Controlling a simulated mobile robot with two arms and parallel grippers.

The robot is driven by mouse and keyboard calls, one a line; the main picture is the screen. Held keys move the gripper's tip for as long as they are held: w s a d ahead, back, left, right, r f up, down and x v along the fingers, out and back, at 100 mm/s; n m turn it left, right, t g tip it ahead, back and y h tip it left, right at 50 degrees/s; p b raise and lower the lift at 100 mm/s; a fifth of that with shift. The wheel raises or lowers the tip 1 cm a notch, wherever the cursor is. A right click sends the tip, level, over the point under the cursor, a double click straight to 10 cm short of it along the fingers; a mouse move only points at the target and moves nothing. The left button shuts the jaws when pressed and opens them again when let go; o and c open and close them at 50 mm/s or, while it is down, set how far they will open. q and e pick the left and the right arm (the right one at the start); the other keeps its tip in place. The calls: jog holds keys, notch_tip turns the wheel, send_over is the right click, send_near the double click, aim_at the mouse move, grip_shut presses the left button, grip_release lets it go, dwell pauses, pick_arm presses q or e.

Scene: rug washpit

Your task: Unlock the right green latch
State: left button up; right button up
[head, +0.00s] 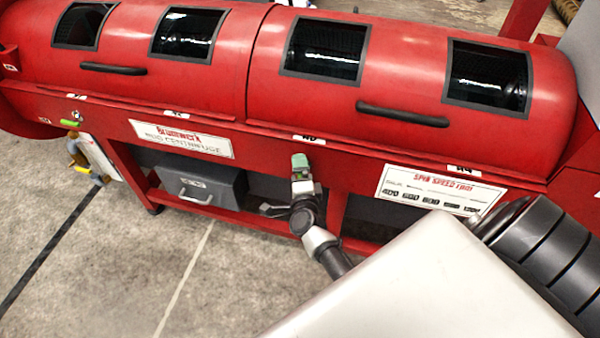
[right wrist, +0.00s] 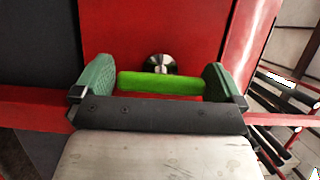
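The right green latch (right wrist: 161,82) is a bright green bar on a red panel, below a round silver knob, in the right wrist view. My right gripper (right wrist: 160,78) has its green-padded fingers wide apart, one at each end of the bar. I cannot tell whether the pads touch it. Another green latch (head: 69,123) is at the machine's far left end.
The long red centrifuge (head: 215,95) fills the head view, with dark windows and black handles. A grey box (head: 200,187) sits on its lower frame. A large pale part of my body covers the lower right. Concrete floor (head: 110,270) is clear at lower left.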

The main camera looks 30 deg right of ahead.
pick_arm(q)
jog(key=shift+s+a, duration=0.15)
jog(key=shift+s, duration=0.65)
pick_arm(e)
jog(key=v, duration=1.1)
pick_arm(q)
jog(key=shift+w, duration=0.1)
pick_arm(e)
jog(key=shift+d+f, duration=0.1)
pick_arm(q)
jog(key=shift+p, duration=0.3)
